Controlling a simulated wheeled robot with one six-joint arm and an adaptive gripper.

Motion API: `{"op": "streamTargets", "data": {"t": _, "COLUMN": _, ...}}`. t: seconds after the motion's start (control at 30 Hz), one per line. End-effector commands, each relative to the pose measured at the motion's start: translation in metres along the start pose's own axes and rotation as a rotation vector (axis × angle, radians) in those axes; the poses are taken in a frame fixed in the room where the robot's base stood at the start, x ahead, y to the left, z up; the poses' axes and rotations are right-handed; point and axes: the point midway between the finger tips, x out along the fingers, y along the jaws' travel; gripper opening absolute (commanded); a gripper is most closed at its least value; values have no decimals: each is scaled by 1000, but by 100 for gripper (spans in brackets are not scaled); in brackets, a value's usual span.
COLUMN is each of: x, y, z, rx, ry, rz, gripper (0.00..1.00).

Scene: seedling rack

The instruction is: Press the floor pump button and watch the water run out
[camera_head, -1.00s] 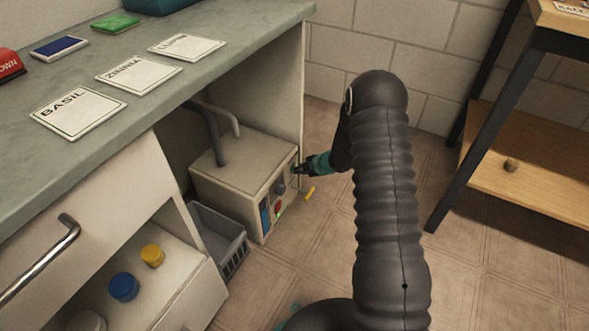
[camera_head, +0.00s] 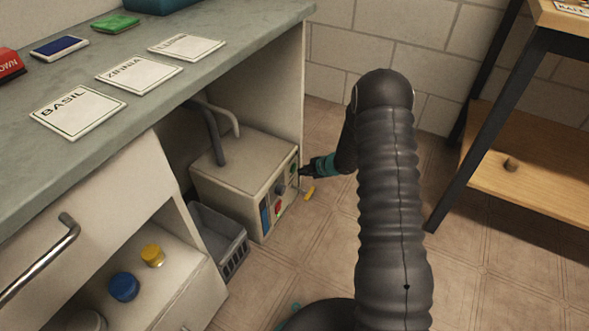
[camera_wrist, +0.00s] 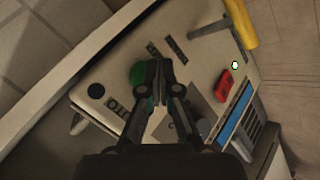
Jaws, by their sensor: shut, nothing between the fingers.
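The pump unit (camera_head: 240,168) is a beige box on the floor under the counter, its front panel facing right. A round green button (camera_head: 294,168) is on the panel; in the wrist view the green button (camera_wrist: 137,75) is partly behind my fingers. My gripper (camera_head: 303,173) is shut and empty, its tips just in front of the panel by the button; it also shows in the wrist view (camera_wrist: 159,64). I cannot tell whether it touches. A small light (camera_wrist: 235,65) glows greenish white near a red switch (camera_wrist: 224,84). A blue strip (camera_head: 265,215) is on the panel. I see no running water.
A grey basket (camera_head: 218,236) stands left of the pump. A yellow piece (camera_head: 309,192) is by the panel's right side. The counter's end panel (camera_head: 302,100) is close behind the pump. A wooden shelf rack (camera_head: 540,185) stands at right, with open floor before it.

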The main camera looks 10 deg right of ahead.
Motion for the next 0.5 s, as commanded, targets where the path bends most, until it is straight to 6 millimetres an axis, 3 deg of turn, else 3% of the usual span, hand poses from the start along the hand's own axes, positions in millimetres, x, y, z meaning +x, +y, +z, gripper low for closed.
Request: {"op": "streamTargets", "data": {"t": 0.5, "x": -19, "y": -13, "z": 14, "rx": 3, "ry": -1, "rz": 1, "gripper": 0}}
